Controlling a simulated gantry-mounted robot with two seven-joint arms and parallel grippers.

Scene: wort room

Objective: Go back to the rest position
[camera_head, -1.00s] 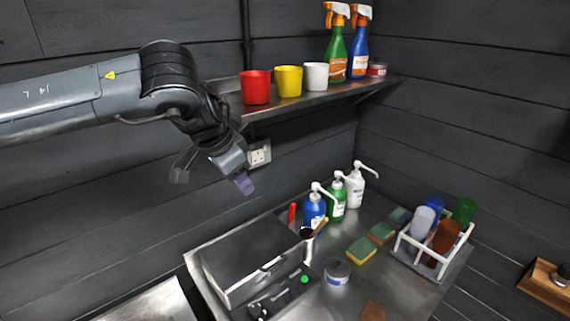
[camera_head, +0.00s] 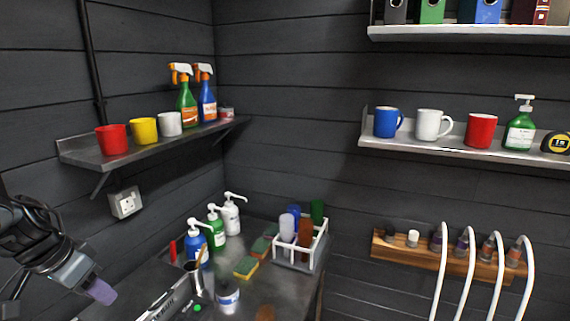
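My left gripper (camera_head: 98,288) shows at the lower left in the head view, in the air left of the steel worktop. A purple part shows at its tip; I cannot tell whether the fingers are apart or closed, or whether that part is held. My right gripper is out of view. No marker of a rest position shows.
A steel shelf (camera_head: 85,158) on the left wall bears cups and spray bottles. The steel worktop (camera_head: 262,287) holds pump bottles, sponges and a white bottle rack (camera_head: 320,256). Right-wall shelves and a wooden rack (camera_head: 377,245) with white hoses show at right.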

